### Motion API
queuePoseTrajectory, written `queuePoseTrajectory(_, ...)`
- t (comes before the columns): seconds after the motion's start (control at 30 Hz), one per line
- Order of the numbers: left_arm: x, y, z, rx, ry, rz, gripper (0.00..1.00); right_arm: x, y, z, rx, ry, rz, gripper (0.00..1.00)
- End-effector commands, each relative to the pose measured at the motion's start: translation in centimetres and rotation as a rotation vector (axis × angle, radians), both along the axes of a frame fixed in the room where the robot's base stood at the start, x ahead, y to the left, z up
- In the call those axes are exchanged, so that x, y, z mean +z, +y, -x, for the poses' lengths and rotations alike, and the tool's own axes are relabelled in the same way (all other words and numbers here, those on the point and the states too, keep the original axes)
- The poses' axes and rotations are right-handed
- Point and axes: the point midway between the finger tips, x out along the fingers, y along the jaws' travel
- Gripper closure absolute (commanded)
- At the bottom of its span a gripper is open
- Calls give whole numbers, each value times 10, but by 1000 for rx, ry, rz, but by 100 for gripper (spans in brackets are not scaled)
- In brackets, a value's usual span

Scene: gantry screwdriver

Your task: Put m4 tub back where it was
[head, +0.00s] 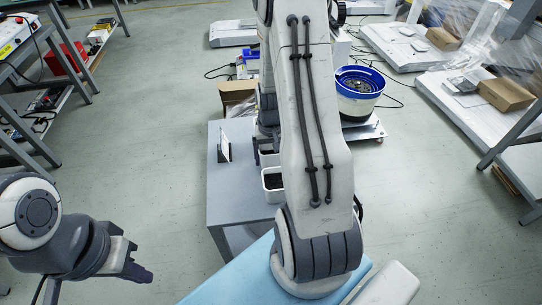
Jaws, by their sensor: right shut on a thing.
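My right arm crosses the middle of the head view, and its gripper (264,147) shows only in part beside the arm. It is shut on a white tub (269,160) over the grey table, mostly hidden by the gripper and arm. Another white tub (273,181) with dark contents stands nearer on the table, its right side hidden by my arm. No label can be read, so I cannot tell by print which is the m4 tub. My left gripper (141,273) is at the lower left over the floor, away from the tubs; its jaw opening does not show clearly.
The grey table (228,193) has bare room on its left and a small upright card (224,147). A cardboard box (236,93) is behind it. A blue-rimmed bowl feeder (359,83) stands behind to the right. A light blue surface (235,278) is in front.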

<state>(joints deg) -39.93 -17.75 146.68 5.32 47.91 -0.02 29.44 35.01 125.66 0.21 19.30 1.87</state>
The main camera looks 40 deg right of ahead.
Motion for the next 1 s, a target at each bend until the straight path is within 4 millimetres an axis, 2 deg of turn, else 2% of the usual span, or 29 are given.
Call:
queuePoseTrajectory(0.33, 0, 0, 0, 0, 0, 0, 100, 0, 0, 0, 0, -1, 1, 100)
queuePoseTrajectory(0.9, -6, 0, 0, 0, 0, 0, 100, -12, 0, 0, 0, 0, 0, 100)
queuePoseTrajectory(0.93, -6, 0, 0, 0, 0, 0, 100, -11, 0, 0, 0, -1, 1, 7)
queuePoseTrajectory(0.97, -6, 0, 0, 0, 0, 0, 100, -11, 0, 0, 0, -1, 1, 0)
queuePoseTrajectory(1.0, -6, 0, 0, 0, 0, 0, 100, -11, 0, 0, 0, -1, 1, 0)
